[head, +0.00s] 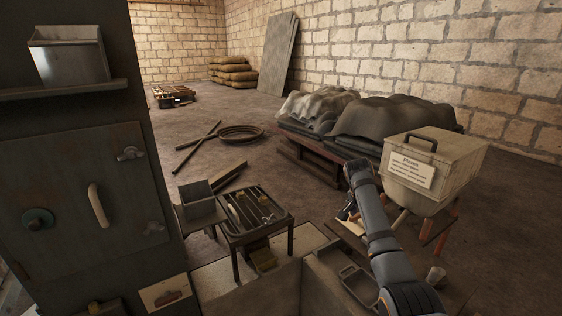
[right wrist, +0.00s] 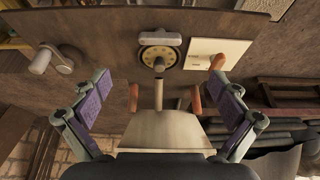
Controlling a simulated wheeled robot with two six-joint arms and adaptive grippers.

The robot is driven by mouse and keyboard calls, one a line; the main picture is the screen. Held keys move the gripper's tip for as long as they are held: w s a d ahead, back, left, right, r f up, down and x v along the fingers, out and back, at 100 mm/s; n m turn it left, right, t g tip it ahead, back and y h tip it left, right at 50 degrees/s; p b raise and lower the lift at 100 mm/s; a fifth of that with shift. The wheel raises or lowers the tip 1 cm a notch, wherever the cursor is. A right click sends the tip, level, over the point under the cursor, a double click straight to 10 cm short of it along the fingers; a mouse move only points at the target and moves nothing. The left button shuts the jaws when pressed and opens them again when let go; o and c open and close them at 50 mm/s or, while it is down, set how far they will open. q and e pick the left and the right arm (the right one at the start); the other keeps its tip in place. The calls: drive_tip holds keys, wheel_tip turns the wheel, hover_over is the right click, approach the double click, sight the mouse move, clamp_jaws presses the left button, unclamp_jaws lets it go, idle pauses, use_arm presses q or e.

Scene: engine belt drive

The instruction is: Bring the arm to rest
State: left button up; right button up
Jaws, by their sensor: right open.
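My right arm (head: 383,235) rises from the bottom right of the head view and bends over near the light metal box. Its gripper (head: 347,211) is small there and partly hidden behind the arm. In the right wrist view my right gripper (right wrist: 157,104) has its two purple-padded fingers spread wide apart. I see nothing clamped between them. A pale tapered body (right wrist: 160,130) shows beyond the space between the fingers, apart from the pads. My left arm and gripper are not in the head view.
A pale lidded box (head: 430,165) with a label and handle stands right of my arm. A small table with a slotted tray (head: 283,220) stands left of it. A dark cabinet (head: 75,190) fills the left. The right wrist view shows a round dial (right wrist: 160,58) and white plate (right wrist: 205,47).

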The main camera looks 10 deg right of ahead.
drive_tip(key=s+a+f+n+t+y, duration=0.1)
drive_tip(key=s+a+f+n, duration=0.25)
drive_tip(key=s+f, duration=0.5)
drive_tip(key=s+a+f+n, duration=0.3)
drive_tip(key=s+f+n, duration=0.2)
drive_tip(key=s+f, duration=0.35)
drive_tip(key=s+a+r+n+t+y, duration=0.1)
drive_tip(key=s+a+n, duration=0.25)
drive_tip(key=s, duration=0.55)
drive_tip(key=s+a+n+y, duration=0.15)
drive_tip(key=s+a, duration=0.25)
drive_tip(key=s, duration=0.5)
drive_tip(key=s+d+f+g, duration=0.1)
drive_tip(key=d+f, duration=0.1)
drive_tip(key=f, duration=1.1)
drive_tip(key=s+d+f, duration=0.1)
drive_tip(key=f, duration=1.3)
drive_tip(key=s+d+f+g+b, duration=0.1)
drive_tip(key=s+f, duration=1.6)
drive_tip(key=s, duration=0.1)
drive_tip(key=shift+s+f+g+b, duration=0.3)
drive_tip(key=shift+s+b, duration=0.05)
